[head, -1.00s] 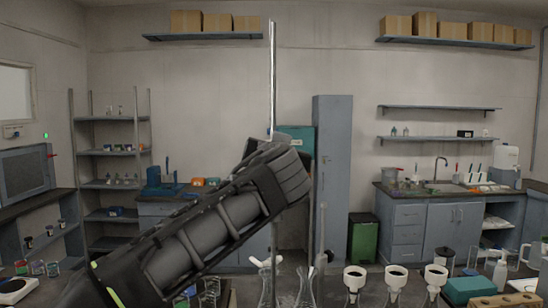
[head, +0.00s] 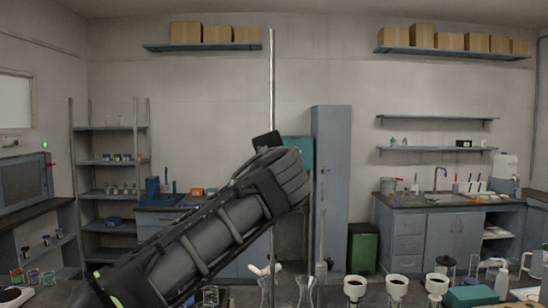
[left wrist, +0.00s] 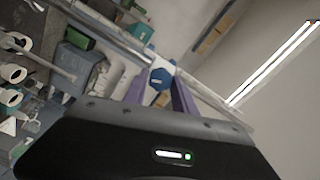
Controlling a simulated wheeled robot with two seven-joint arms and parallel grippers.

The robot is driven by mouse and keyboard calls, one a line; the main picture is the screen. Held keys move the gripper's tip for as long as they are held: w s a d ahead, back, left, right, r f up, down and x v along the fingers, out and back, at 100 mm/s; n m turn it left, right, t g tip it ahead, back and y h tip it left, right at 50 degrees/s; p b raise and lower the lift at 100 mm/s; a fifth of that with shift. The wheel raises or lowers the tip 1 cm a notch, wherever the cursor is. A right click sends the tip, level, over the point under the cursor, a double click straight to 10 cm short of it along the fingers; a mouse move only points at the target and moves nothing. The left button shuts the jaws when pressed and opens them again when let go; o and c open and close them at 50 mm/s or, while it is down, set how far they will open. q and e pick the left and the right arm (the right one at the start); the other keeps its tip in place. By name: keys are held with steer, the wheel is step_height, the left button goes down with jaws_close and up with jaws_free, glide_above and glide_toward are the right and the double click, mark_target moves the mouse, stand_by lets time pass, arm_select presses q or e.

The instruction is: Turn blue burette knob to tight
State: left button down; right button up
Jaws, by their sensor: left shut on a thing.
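The burette (head: 272,85) is a thin upright glass tube in the middle of the head view. In the left wrist view the tube (left wrist: 115,38) runs slantwise across the picture. The blue knob (left wrist: 160,79) sits on the tube there, between the purple fingers of my left gripper (left wrist: 160,74). The gripper is shut on the knob. In the head view the knob and the fingertips are hidden behind my left wrist. My right gripper is in neither view.
Flasks (head: 305,292) stand on the near bench below my left arm.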

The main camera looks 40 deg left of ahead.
arm_select(q)
steer(key=m, duration=0.4)
steer(key=shift+p, duration=0.3)
steer(key=shift+f, duration=0.1)
steer(key=c, duration=1.1)
jaws_free()
steer(key=shift+o, duration=0.2)
steer(key=shift+d, duration=0.1)
steer(key=b+v, duration=0.2)
steer(key=v, duration=0.5)
steer(key=shift+s+d, duration=0.25)
steer(key=shift+s, duration=0.05)
